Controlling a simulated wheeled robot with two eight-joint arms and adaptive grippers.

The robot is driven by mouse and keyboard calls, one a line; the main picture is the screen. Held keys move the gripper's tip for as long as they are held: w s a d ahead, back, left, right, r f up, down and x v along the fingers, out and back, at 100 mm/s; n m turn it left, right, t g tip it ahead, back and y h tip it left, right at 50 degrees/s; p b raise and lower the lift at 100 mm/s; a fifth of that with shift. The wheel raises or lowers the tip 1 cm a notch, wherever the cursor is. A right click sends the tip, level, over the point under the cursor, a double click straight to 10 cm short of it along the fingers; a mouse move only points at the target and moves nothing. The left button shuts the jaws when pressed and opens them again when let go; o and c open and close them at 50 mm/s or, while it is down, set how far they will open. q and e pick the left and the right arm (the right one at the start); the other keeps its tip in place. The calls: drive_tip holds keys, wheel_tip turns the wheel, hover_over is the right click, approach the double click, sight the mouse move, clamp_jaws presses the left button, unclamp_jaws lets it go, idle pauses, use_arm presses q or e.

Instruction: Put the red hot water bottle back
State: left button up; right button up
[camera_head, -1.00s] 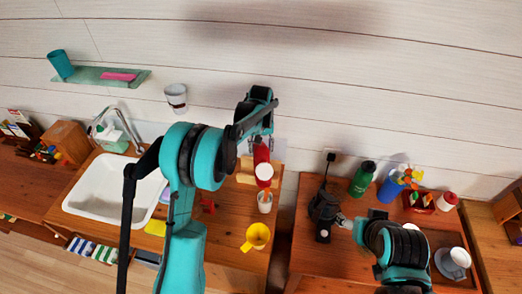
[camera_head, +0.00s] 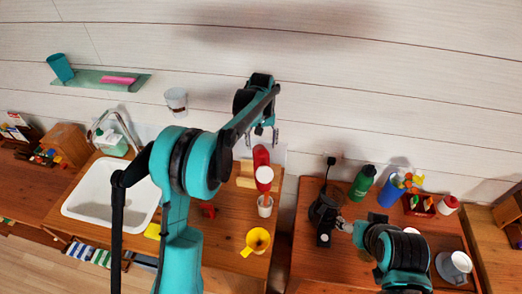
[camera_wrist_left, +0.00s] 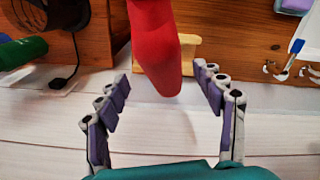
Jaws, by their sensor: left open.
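The red hot water bottle (camera_head: 261,155) stands on the wooden counter close to the wall, next to a light wooden stand (camera_head: 246,174). A white-topped part is at its near end. My left gripper (camera_head: 262,139) is open just above and behind it. In the left wrist view the red bottle (camera_wrist_left: 155,45) reaches between the spread fingers without visible contact, and the wooden stand (camera_wrist_left: 182,52) is partly hidden behind it. My right gripper (camera_head: 346,225) is low over the right table beside a black device; its fingers are too small to judge.
A white cup (camera_head: 265,205) and a yellow mug (camera_head: 256,241) stand in front of the bottle. The white sink (camera_head: 110,190) is to the left. A green bottle (camera_head: 362,181) and blue cup (camera_head: 391,190) stand on the right table (camera_head: 340,266). The wall is close behind.

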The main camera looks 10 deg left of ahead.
use_arm(q)
drive_tip(key=shift+r, duration=0.55)
drive_tip(key=s+a+r+m+t, duration=0.1)
drive_tip(key=s+a+r+t, duration=0.2)
drive_tip(key=s+r, duration=0.85)
drive_tip(key=s+a+f+m+t, duration=0.1)
drive_tip(key=s+f+t, duration=0.1)
drive_tip(key=s, duration=0.7)
drive_tip(key=s+a+f+m+t, duration=0.1)
drive_tip(key=s+f+t, duration=0.1)
drive_tip(key=s, duration=0.7)
drive_tip(key=shift+s+f, duration=0.35)
drive_tip(key=shift+f, duration=0.15)
